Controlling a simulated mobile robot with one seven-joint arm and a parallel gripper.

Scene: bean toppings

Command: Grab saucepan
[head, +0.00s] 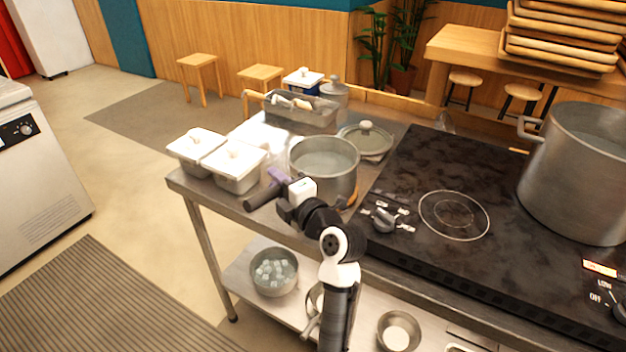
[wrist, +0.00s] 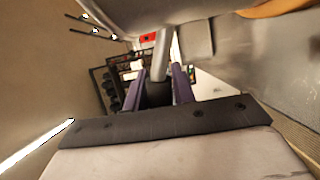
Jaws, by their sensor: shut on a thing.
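The saucepan (head: 325,182) is a round grey metal pan with an open top. It stands upright on the left end of the metal counter, beside the stove. Its handle, with a dark grip (head: 262,197), sticks out to the front left. My gripper (head: 279,178), with purple fingers, is at this handle, left of the pan's body. In the wrist view, the purple fingers of my gripper (wrist: 166,86) are shut on either side of the handle (wrist: 160,55). The far fingertips are partly hidden.
White lidded containers (head: 236,168) stand close left of the pan. A grey bin (head: 300,117) and a glass lid (head: 367,138) are behind it. The black stove (head: 430,165) is on the right, with a large pot (head: 580,180). A bowl (head: 274,284) sits on the lower shelf.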

